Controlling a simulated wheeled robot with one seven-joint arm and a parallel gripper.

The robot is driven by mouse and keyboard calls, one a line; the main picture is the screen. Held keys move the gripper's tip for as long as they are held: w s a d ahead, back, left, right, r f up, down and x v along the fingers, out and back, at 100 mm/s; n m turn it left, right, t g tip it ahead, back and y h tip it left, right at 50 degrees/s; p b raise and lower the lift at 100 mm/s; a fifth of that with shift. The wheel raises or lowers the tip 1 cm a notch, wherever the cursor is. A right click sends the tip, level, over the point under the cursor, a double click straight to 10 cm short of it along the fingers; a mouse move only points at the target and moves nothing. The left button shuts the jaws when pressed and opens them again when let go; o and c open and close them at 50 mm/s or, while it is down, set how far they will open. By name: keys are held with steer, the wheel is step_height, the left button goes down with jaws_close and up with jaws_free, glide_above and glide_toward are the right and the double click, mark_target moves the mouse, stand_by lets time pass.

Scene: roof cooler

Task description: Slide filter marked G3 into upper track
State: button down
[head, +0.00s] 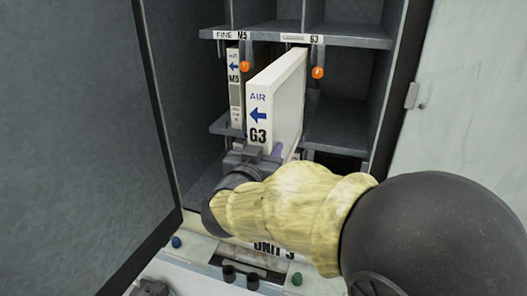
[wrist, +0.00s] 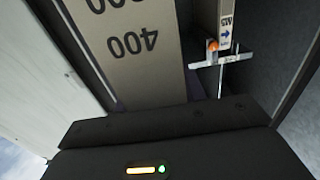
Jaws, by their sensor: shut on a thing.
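The G3 filter (head: 258,115) is a thin white panel, upright, with AIR, a blue left-pointing arrow and G3 on its narrow front edge. My gripper (head: 265,158) is shut on its lower part in the head view; the fingertips are mostly hidden. The filter stands at the upper opening of the cabinet, below the G3 label (head: 314,40). How far it sits in the track cannot be told.
An M5 filter (head: 235,90) stands in the bay to the left; it also shows in the wrist view (wrist: 225,22). Orange knobs (head: 318,72) hang under the top rail. A middle shelf (head: 335,138) runs below. The open door (head: 85,120) is at left. The right bay looks empty.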

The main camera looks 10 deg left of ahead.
steer(key=shift+w+d, duration=0.2)
steer(key=shift+w, duration=2.4)
steer(key=w+p, duration=0.2)
steer(key=w, duration=0.6)
steer(key=shift+w+d+f, duration=0.25)
steer(key=shift+w+d, duration=0.1)
stand_by(0.7)
steer(key=shift+w, duration=0.15)
steer(key=w+p, duration=0.2)
steer(key=w, duration=0.4)
steer(key=shift+w+d, duration=0.25)
steer(key=shift+w, duration=0.15)
stand_by(0.6)
steer(key=shift+f, duration=0.1)
